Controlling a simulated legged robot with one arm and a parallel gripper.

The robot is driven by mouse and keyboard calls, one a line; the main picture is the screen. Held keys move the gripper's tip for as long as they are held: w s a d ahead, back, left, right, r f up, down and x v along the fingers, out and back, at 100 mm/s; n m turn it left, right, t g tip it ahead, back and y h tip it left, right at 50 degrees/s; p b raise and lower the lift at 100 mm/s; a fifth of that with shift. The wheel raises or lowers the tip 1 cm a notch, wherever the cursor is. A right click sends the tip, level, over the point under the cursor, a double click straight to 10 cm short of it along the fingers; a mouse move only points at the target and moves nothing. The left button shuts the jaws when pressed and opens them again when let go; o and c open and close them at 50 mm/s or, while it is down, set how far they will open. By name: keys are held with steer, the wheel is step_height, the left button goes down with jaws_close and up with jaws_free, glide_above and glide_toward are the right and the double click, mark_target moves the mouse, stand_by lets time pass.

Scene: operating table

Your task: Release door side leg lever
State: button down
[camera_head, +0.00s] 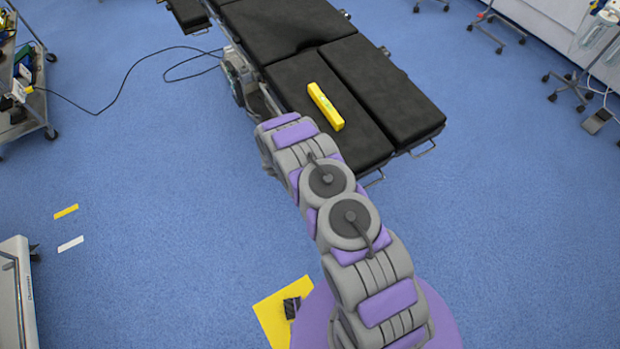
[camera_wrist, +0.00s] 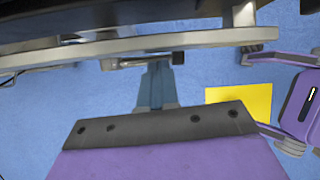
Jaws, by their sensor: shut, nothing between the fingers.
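The operating table (camera_head: 275,28) has black pads and stands at the top centre of the head view. In the wrist view its metal side rail (camera_wrist: 100,50) runs across the top, under a dark pad edge. A small lever with a black end (camera_wrist: 178,58) and a metal bracket sits just below the rail. My gripper (camera_wrist: 157,70) is shut and empty. Its blue-grey fingers point up in the picture, with their tips at or just beside the lever; I cannot tell if they touch. In the head view my arm hides the gripper and the lever.
A yellow box (camera_head: 325,106) lies on the leg pads. A black cable (camera_head: 128,75) runs over the floor to a cart (camera_head: 40,115) at left. Wheeled stands are at upper right. A yellow floor patch (camera_wrist: 240,103) lies beside my base. The blue floor is otherwise mostly clear.

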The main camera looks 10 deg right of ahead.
steer(key=shift+f, duration=0.1)
step_height(320, 180, down, 7)
steer(key=w+b, duration=0.1)
steer(key=shift+w+a+r+b, duration=0.2)
steer(key=shift+a+b, duration=0.05)
steer(key=shift+b, duration=0.15)
stand_by(0.6)
steer(key=shift+w+r, duration=0.1)
stand_by(0.4)
steer(key=shift+r, duration=0.75)
steer(key=shift+a, duration=0.1)
